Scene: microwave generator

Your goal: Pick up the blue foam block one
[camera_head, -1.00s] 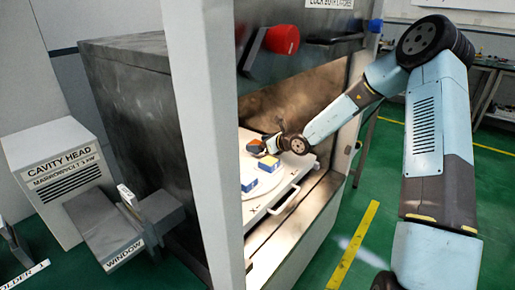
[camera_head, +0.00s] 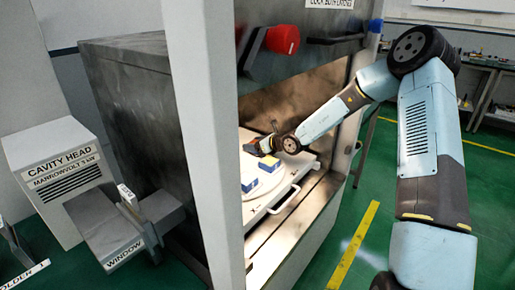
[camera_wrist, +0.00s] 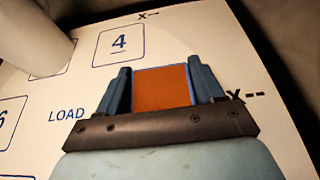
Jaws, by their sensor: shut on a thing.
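My gripper (camera_wrist: 160,88) is shut on a block (camera_wrist: 161,87) with an orange face and thin blue edges, gripped between the two blue-grey fingers in the wrist view. In the head view my gripper (camera_head: 254,148) is inside the open cavity, over the back part of the pale tray. I cannot read a number on any block. The held block's lower side is hidden.
The pale tray (camera_head: 290,192) has a white handle at its front right. A light post (camera_head: 205,150) stands left of the opening. A red knob (camera_head: 283,39) is above it. In the wrist view, the surface has a square marked 4 (camera_wrist: 119,44) and the word LOAD.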

